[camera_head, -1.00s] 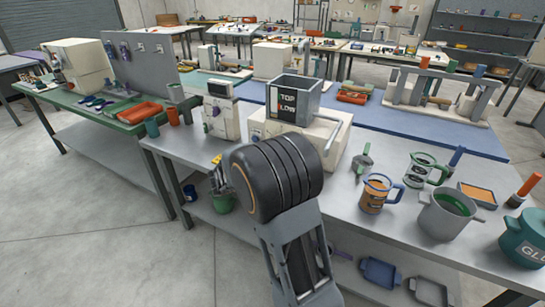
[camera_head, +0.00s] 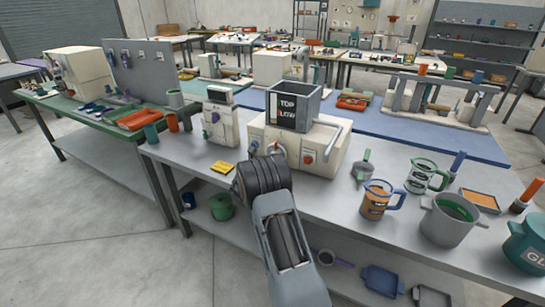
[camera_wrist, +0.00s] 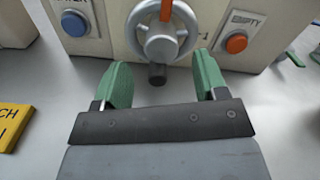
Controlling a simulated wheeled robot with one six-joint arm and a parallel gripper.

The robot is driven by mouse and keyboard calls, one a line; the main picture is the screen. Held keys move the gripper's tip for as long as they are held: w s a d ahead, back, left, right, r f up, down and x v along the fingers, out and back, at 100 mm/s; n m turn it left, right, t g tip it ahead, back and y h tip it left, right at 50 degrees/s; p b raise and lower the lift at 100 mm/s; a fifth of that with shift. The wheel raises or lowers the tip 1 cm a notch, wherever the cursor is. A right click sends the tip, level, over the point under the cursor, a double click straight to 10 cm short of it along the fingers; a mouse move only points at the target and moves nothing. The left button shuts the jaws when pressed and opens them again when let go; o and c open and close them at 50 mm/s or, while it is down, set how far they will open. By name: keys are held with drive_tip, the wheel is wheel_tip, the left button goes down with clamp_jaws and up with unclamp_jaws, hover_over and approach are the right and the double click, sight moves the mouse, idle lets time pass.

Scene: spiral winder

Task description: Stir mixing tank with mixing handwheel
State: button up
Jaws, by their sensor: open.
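The mixing tank (camera_head: 312,108) is a grey open box on a cream machine body (camera_head: 329,150). Its front label reads TOP and LOW. The mixing handwheel (camera_wrist: 160,47) is a grey ring with a round hub, an orange upper part and a dark knob (camera_wrist: 157,74) at its bottom. My gripper (camera_wrist: 162,70) is open, with a green finger on each side of the knob and a gap to both. No finger appears to touch the wheel. In the head view my dark wrist hides the fingers and part of the machine's front.
A blue button (camera_wrist: 75,23) is left of the wheel, an orange button (camera_wrist: 237,43) marked EMPTY right. A yellow card (camera_wrist: 11,127) lies on the grey bench. Jugs (camera_head: 376,198) and a grey pot (camera_head: 447,226) stand right; a cream dispenser (camera_head: 221,123) stands left.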

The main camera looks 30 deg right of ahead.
drive_tip(key=shift+x, duration=2.2)
drive_tip(key=c, duration=0.9)
